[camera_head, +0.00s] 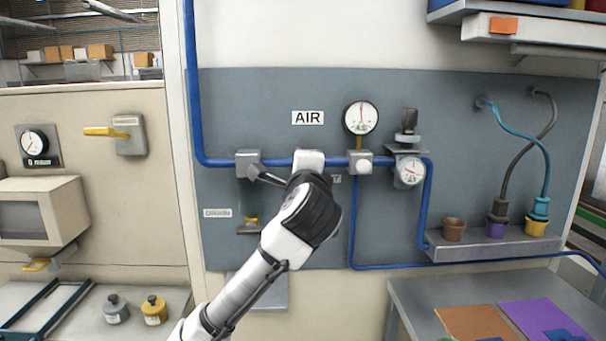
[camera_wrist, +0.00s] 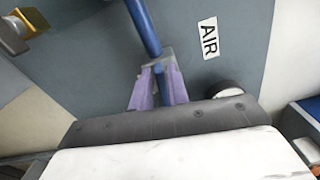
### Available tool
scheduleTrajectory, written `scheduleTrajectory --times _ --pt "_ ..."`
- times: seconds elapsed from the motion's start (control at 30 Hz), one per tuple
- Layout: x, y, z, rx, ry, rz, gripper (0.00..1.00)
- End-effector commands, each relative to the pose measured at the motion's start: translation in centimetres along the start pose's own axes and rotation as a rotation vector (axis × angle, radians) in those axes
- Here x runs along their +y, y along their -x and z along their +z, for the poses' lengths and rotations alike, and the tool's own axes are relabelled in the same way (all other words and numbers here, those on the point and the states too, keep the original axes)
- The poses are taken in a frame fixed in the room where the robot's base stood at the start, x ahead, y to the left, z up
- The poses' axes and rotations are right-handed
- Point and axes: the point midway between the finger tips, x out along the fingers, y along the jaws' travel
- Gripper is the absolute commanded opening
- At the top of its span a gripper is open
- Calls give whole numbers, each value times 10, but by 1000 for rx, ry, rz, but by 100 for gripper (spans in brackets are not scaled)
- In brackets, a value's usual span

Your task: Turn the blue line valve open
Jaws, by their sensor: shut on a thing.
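The blue line (camera_head: 225,162) runs across the grey panel under the AIR label, through several grey blocks. The valve (camera_head: 308,157) shows as a pale block on this line, mostly hidden behind my gripper (camera_head: 290,178). In the wrist view, the blue line (camera_wrist: 144,25) runs into a grey block, with my gripper's purple fingers (camera_wrist: 160,92) just below it. A blue piece (camera_wrist: 161,77), seemingly the valve handle, lies between the fingers, which are shut on it. My wrist hides its far end, so its exact angle cannot be told.
A round gauge (camera_head: 361,118) and a regulator (camera_head: 408,170) sit right of my gripper. A shelf (camera_head: 490,246) with cups and hoses stands at right. The panel above the line is mostly clear.

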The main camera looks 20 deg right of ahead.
Motion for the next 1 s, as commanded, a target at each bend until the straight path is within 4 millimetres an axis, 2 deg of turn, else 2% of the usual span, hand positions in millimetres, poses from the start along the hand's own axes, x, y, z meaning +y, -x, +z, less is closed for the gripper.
scheduleTrajectory --times 0.03,0.33,0.87,0.9,1.0 --pt "5 0 -5 10 23 8 0" --pt "5 0 -5 10 127 6 0" --pt "4 0 -5 9 147 4 0" --pt "4 0 -5 9 147 4 21" --pt "3 0 -4 8 147 3 32"
